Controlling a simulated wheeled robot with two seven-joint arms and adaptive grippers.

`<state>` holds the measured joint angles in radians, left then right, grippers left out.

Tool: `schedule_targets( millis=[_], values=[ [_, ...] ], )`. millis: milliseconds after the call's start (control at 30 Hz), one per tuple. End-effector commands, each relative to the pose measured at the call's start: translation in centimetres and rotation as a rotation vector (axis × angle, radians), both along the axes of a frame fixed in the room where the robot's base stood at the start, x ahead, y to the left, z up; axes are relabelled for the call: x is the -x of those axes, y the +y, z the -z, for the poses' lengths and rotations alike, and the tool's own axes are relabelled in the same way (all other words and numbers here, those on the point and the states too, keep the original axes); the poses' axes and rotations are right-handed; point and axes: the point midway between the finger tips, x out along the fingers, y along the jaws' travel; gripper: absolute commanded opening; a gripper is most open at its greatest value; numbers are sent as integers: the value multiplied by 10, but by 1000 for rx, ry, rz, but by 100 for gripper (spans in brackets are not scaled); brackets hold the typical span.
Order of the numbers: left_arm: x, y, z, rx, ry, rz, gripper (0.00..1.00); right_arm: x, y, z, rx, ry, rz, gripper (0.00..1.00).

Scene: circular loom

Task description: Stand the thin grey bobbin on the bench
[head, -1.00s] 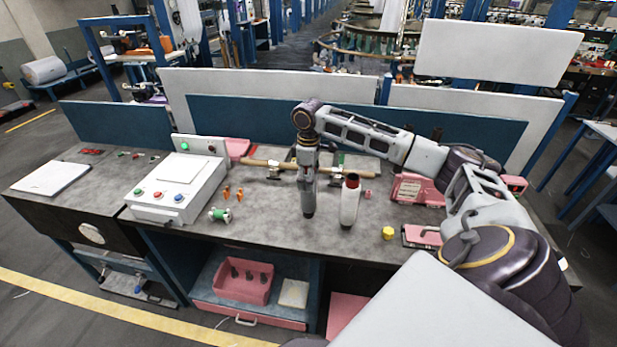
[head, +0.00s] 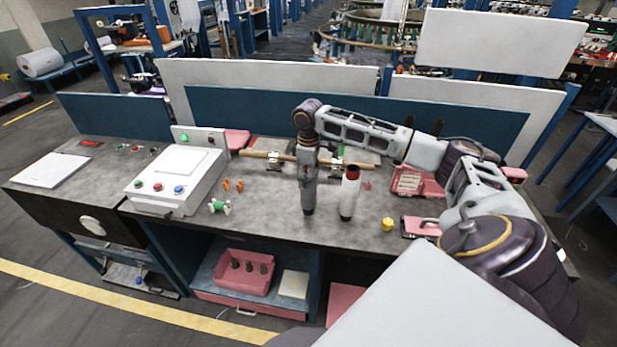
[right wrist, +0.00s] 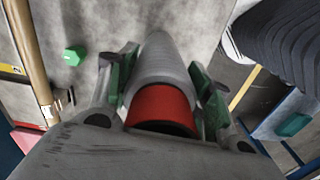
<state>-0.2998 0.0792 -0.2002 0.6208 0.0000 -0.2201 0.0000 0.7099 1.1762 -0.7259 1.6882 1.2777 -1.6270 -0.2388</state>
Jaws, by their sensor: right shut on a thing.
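The thin grey bobbin (right wrist: 165,62) with a red band is between the green-padded fingers of my right gripper (right wrist: 163,90) in the right wrist view. In the head view, my right gripper (head: 308,172) points down over the middle of the bench (head: 265,200). The bobbin (head: 308,200) hangs below it, roughly upright, its dark lower end close to the bench top. I cannot tell whether it touches. My left gripper is not in view.
A thicker white bobbin with a red top (head: 349,195) stands close to the right. A wooden rod (head: 262,155) lies behind. A yellow piece (head: 388,224) and a green-ended spool (head: 219,207) are on the bench. A control box (head: 170,182) stands left. Bare bench lies left of the gripper.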

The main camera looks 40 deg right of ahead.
Motion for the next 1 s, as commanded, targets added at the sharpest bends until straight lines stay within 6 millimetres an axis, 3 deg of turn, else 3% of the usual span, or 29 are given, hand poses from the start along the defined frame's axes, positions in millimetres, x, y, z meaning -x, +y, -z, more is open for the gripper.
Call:
schedule_targets(
  millis=[667, 700, 900, 1000],
  values=[
    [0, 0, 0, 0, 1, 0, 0, 0, 0, 9, 0, 0, 0, 0],
    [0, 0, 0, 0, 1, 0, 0, 0, 0, 9, 0, 0, 0, 51],
    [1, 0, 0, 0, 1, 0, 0, 0, 0, 9, 0, 0, 0, 75],
    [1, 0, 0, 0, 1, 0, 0, 0, 0, 9, 0, 0, 0, 75]
  ],
)
